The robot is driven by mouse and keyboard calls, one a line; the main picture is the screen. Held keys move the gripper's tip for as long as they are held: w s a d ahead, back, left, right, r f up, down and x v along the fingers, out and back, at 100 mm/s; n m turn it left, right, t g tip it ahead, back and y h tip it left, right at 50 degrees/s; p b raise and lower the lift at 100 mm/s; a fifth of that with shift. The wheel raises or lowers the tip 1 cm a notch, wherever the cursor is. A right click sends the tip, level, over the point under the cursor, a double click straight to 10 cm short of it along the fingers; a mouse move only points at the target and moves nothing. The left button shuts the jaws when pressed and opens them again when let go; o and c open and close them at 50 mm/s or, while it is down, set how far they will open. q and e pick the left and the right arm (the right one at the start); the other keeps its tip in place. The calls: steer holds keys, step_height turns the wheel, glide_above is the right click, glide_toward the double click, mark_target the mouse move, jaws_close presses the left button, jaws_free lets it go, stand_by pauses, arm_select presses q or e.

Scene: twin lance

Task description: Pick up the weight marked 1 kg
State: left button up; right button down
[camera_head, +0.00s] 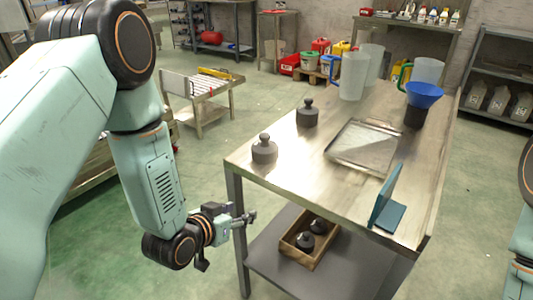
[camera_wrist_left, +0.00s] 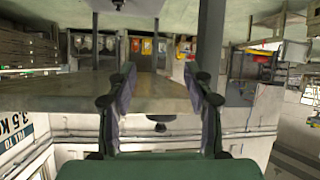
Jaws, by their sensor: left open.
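Two darker knobbed weights (camera_head: 306,240) sit in a wooden box on the lower shelf. I cannot read markings on any of them. My left gripper (camera_head: 252,217) is open and empty, below tabletop height, in front of the left table leg. Its two spread fingers also show in the wrist view (camera_wrist_left: 160,75). My right gripper is out of view; only part of that arm shows.
The table (camera_head: 250,172) also holds a metal tray (camera_head: 364,145), a teal hinged panel (camera_head: 388,207), clear jugs (camera_head: 353,76) and a blue funnel (camera_head: 423,94). The wooden box (camera_head: 321,252) is under the tabletop. A low bench (camera_head: 204,95) stands behind left.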

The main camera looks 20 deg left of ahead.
mark_target(262, 139)
arm_select(q)
steer(key=w+r+t, duration=0.2)
steer(key=w+r, duration=0.1)
steer(key=r, duration=0.1)
steer(key=w+r+m+t+h+b, duration=0.1)
steer(key=w+r, duration=0.3)
steer(key=r, duration=0.1)
steer(key=w+r+t+h, duration=0.1)
steer(key=w+r+t, duration=0.1)
steer(key=w+r, duration=0.1)
steer(key=shift+w+d+r+m+t, duration=0.15)
steer(key=shift+w+d+r, duration=0.05)
steer(key=shift+r, duration=0.25)
steer(key=shift+w+d+r+m+t, duration=0.15)
steer(key=shift+w+d+r, duration=0.05)
steer(key=shift+r, duration=0.2)
steer(key=w, duration=0.1)
steer(key=w+d+b, duration=0.1)
steer(key=w+f+b, duration=0.1)
steer(key=w, duration=0.1)
steer(key=shift+d, duration=0.15)
steer(key=shift+w+d, duration=0.15)
steer(key=shift+w, duration=0.25)
steer(key=shift+r, duration=0.1)
steer(key=shift+s, duration=0.1)
steer(key=c, duration=0.4)
jaws_close()
